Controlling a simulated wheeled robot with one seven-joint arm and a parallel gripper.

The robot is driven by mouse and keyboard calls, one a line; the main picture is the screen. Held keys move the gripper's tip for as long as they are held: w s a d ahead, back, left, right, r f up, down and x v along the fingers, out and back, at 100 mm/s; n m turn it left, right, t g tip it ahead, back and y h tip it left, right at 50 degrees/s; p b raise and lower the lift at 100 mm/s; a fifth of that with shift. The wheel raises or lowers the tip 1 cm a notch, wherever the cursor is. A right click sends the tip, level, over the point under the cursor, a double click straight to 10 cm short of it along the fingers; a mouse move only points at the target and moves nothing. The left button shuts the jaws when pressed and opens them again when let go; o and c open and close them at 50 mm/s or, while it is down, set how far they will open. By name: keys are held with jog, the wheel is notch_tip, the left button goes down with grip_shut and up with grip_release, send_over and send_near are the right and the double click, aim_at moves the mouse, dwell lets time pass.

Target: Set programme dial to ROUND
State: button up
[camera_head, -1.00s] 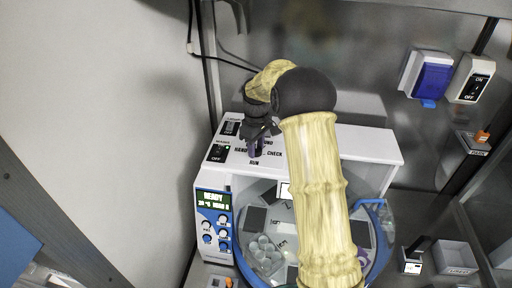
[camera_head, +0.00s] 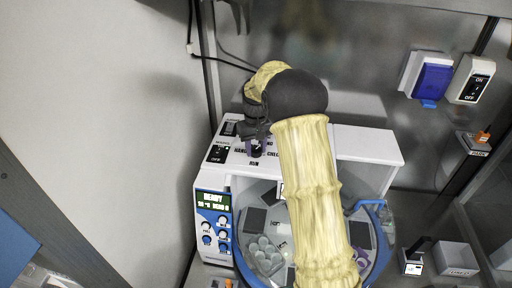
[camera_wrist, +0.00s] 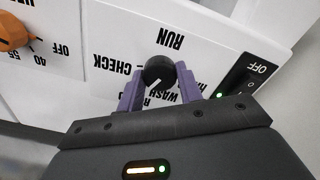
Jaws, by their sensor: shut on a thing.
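The programme dial is a round black knob (camera_wrist: 158,72) with a white pointer line, on the white top panel of the machine. In the wrist view its line points down, slightly left, towards the partly hidden lower lettering. RUN is above it and CHECK to its left; all lettering is upside down. My gripper (camera_wrist: 158,84) has its two purple fingers shut on the dial from either side. The ROUND label is covered by my gripper.
A black rocker switch marked OFF (camera_wrist: 244,80) sits right of the dial, close to a finger. An orange knob (camera_wrist: 12,32) is at the left. The machine's front has a READY display (camera_head: 213,200) and small knobs. A wall stands left of the machine.

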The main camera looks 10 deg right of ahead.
aim_at(256, 149)
jog(key=shift+w+r, duration=0.1)
jog(key=o, duration=1)
notch_tip(256, 149, up, 17)
jog(key=b, duration=0.3)
jog(key=shift+r, duration=0.15)
jog(key=s+f+t+b, duration=0.1)
jog(key=s+f, duration=0.6)
jog(key=s, duration=0.2)
jog(key=s+f+m+b, duration=0.1)
jog(key=s+f, duration=0.6)
jog(key=s, duration=0.2)
jog(key=s+f+t+b, duration=0.1)
jog(key=s+f, duration=0.6)
jog(key=s, duration=0.2)
jog(key=shift+s+f+m+t, duration=0.25)
jog(key=shift+f+m+t, duration=0.05)
jog(key=shift+f+m, duration=0.1)
